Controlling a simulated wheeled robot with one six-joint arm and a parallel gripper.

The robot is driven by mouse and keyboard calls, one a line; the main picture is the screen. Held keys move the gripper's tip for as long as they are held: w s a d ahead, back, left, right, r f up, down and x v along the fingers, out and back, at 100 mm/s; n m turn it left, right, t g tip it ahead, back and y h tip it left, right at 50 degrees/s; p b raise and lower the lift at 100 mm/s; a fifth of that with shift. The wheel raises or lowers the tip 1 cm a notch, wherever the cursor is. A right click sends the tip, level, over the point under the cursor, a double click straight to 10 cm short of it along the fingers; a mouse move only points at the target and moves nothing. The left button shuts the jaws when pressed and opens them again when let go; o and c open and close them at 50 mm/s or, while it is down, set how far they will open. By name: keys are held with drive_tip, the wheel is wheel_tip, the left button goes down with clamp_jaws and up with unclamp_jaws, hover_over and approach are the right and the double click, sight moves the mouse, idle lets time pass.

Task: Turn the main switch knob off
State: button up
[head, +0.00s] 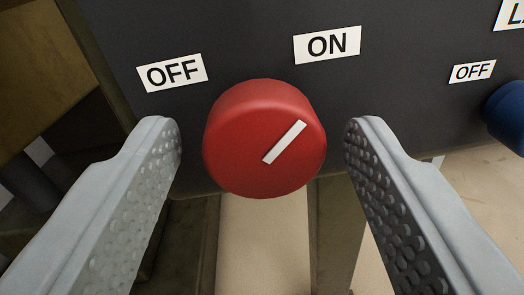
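The main switch knob (240,140) is a round red knob on a dark panel, in the middle of the head view. Its white pointer line (284,142) slants up to the right, toward the upper right side of the knob. A white ON label (327,45) is above and right of the knob, and a white OFF label (172,72) is above and left. My gripper (263,150) is open, with one grey studded finger on each side of the knob. A gap shows between each fingertip and the knob.
A blue knob (508,112) is at the right edge, with another OFF label (472,71) above and left of it. A partly cut-off label (511,14) is at the top right. A brown box-like block (45,75) stands at the left. A pale beam (263,245) runs below the knob.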

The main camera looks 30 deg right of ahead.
drive_tip(key=c, duration=0.8)
drive_tip(key=shift+n, duration=0.3)
drive_tip(key=n, duration=0.8)
drive_tip(key=shift+f+n+t, duration=0.1)
drive_tip(key=shift+n+t, duration=0.2)
drive_tip(key=n, duration=0.4)
drive_tip(key=shift+n, duration=0.4)
drive_tip(key=n, duration=0.4)
drive_tip(key=shift+t, duration=0.4)
drive_tip(key=shift+n, duration=0.5)
